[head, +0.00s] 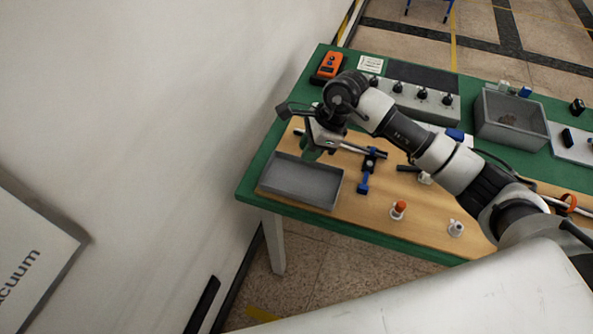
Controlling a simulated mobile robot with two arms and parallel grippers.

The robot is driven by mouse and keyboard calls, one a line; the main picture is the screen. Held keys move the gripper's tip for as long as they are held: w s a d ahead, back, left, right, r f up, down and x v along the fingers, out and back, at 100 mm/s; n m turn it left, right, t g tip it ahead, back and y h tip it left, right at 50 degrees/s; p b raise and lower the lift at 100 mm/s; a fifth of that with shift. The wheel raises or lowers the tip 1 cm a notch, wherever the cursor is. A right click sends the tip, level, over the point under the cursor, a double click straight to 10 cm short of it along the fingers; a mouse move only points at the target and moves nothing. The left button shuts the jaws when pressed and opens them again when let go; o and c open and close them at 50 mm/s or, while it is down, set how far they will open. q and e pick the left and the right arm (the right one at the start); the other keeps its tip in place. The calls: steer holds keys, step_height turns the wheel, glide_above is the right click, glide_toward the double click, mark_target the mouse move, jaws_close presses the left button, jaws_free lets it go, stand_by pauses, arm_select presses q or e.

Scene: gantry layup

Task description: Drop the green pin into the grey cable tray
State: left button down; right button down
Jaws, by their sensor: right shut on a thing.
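The grey cable tray (302,184) is a shallow, open, rectangular tray at the left end of the bench, and its visible floor looks empty. My right gripper (315,146) is above the tray's far edge, pointing down. It is shut on the green pin (311,154), of which only a small dark green part shows below the fingers. The rest of the pin is hidden by the gripper. My left gripper is not in view.
A metal rod and a blue clamp (364,183) lie right of the tray. A white holder with an orange top (398,208) and a white fitting (456,228) stand near the front edge. A deeper grey bin (511,132) is at the back right. A wall borders the left.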

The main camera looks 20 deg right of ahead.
steer(key=shift+s+f+b, duration=0.25)
steer(key=shift+f+b, duration=0.05)
steer(key=shift+f, duration=0.25)
step_height(320, 180, down, 4)
steer(key=shift+b, duration=1)
steer(key=shift+f, duration=0.35)
steer(key=c, duration=0.9)
jaws_free()
